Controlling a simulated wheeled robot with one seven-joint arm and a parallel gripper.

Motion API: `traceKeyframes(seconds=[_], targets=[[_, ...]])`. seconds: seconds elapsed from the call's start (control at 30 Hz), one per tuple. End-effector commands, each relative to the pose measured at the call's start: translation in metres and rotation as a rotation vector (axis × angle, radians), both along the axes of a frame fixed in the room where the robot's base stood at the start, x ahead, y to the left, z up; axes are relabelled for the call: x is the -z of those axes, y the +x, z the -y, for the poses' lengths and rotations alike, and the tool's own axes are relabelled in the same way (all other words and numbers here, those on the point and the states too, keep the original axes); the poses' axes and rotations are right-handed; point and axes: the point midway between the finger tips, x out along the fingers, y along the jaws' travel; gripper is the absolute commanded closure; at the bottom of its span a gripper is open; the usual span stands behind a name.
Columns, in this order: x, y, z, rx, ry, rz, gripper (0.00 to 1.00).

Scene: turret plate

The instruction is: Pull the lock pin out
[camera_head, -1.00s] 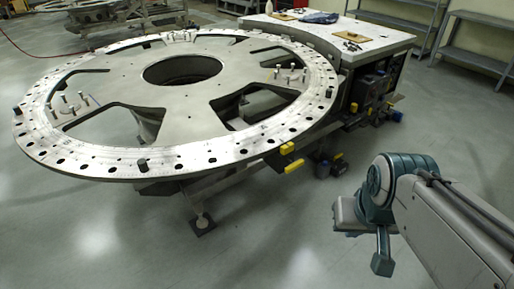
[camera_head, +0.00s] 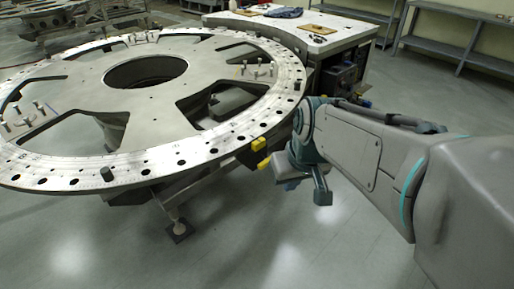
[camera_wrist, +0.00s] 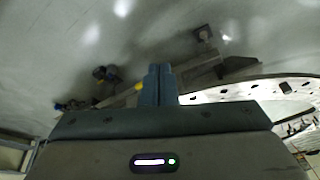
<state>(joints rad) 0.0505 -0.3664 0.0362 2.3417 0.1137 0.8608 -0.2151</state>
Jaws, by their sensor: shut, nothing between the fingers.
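The round metal turret plate (camera_head: 150,160) fills the left of the head view, with holes and marks around its rim. Two yellow pieces, one at the plate's near right edge (camera_head: 258,144) and one just below it (camera_head: 264,163), stand out; I cannot tell which, if either, is the lock pin. A small yellow spot (camera_wrist: 138,87) shows beside the fingers in the wrist view. My gripper (camera_wrist: 158,69) is shut and empty, its two fingers side by side. In the head view, the end of my arm is right of the yellow pieces, apparently apart from them.
A workbench (camera_head: 325,42) with loose items stands behind the plate at the right. Metal shelves (camera_head: 440,48) stand along the back wall. Dark equipment sits under the bench. The floor (camera_head: 300,250) in front of the plate is clear.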

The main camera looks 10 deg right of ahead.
Motion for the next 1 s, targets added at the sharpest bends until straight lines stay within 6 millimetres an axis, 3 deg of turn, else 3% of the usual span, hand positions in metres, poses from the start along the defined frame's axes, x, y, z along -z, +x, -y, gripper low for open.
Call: traceKeyframes(seconds=[0.03, 0.37, 0.6, 0.8, 1.0], targets=[[0.017, 0.023, -0.001, -0.030, 0.009, 0.002, 1.00], [0.077, 0.168, -0.001, -0.256, 0.071, 0.104, 1.00], [0.144, 0.267, 0.014, -0.383, 0.104, 0.215, 1.00], [0.193, 0.326, 0.031, -0.447, 0.115, 0.298, 1.00], [0.214, 0.350, 0.041, -0.472, 0.113, 0.342, 1.00]])
